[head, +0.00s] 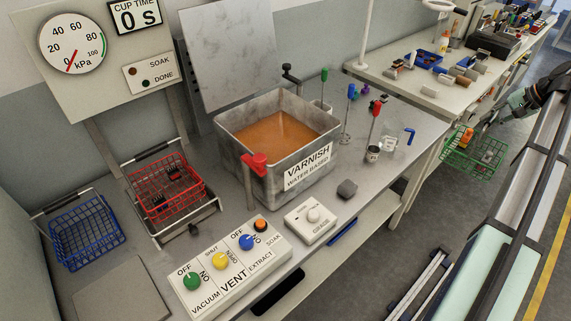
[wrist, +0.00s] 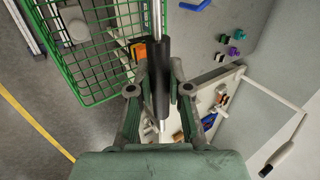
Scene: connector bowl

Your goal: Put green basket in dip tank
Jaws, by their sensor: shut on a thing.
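The green basket (head: 468,160) is a wire basket held in the air off the right end of the bench in the head view. My gripper (head: 487,127) is at its upper right. In the wrist view my gripper (wrist: 159,88) is shut on the basket's dark handle grip, and the green basket (wrist: 85,45) hangs at the upper left. An orange item shows in the basket. The dip tank is the grey VARNISH tank (head: 243,158) on the bench, open at the top and filled with orange-brown liquid. My gripper is well to the right of it.
A red basket (head: 167,187) and a blue basket (head: 86,232) stand left of the tank. A red-handled valve (head: 254,162) and a control panel (head: 226,264) are in front. Tall stirrers and cups (head: 373,150) stand right of the tank. A second bench (head: 440,90) holds several small parts.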

